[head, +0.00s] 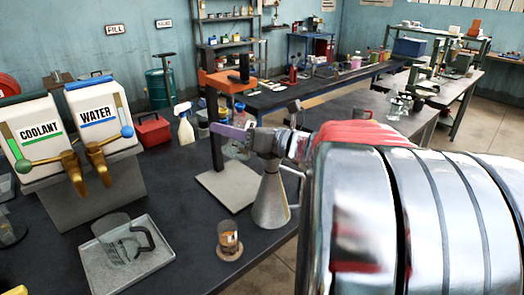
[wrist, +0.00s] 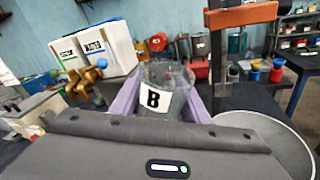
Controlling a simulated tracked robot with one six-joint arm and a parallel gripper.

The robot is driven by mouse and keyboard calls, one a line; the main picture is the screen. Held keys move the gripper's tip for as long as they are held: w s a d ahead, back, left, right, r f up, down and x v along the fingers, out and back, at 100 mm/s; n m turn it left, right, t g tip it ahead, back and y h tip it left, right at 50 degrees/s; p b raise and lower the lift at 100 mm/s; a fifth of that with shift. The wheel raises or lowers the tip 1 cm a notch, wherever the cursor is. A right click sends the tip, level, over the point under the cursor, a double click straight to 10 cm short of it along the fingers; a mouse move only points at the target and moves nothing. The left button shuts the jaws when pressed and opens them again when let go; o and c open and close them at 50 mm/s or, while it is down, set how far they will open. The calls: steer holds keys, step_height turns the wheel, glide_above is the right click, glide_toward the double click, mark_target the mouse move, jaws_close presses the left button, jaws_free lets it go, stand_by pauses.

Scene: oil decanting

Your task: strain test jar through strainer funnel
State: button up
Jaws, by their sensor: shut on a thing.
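My gripper (head: 232,135), with purple fingers, is shut on a clear glass jar (wrist: 165,74) with a white "B" label. In the head view the jar is partly hidden by the fingers, and its contents are unclear. The jar is above the dark bench, near a stand with an upright post (head: 214,135). A grey metal cone with a side handle (head: 270,205), likely the strainer funnel, shows just below my wrist, wide end down. I cannot tell what supports it. In the wrist view a pale round surface (wrist: 268,135) fills the lower right; I cannot tell whether it belongs to the cone.
A metal tray (head: 105,282) with a glass jug (head: 118,240) lies front left. A small glass with brown contents (head: 228,236) stands near the bench's front edge. Coolant and water dispensers (head: 98,115), a spray bottle (head: 185,128) and a red box (head: 153,131) stand behind.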

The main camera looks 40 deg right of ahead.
steer(key=shift+a+f+n, duration=0.2)
steer(key=shift+f+n, duration=0.1)
steer(key=shift+f, duration=0.1)
steer(key=shift+a+f+n+g+h+b, duration=0.3)
steer(key=shift+a+f+n+g+b, duration=0.25)
steer(key=shift+n, duration=0.25)
steer(key=shift+a+f+n+h+b, duration=0.15)
steer(key=shift+a+f+n+b, duration=0.05)
steer(key=shift+f+n+b, duration=0.2)
steer(key=shift+a+f+n+h+b, duration=0.15)
steer(key=shift+f+n+b, duration=0.2)
steer(key=shift+f, duration=0.15)
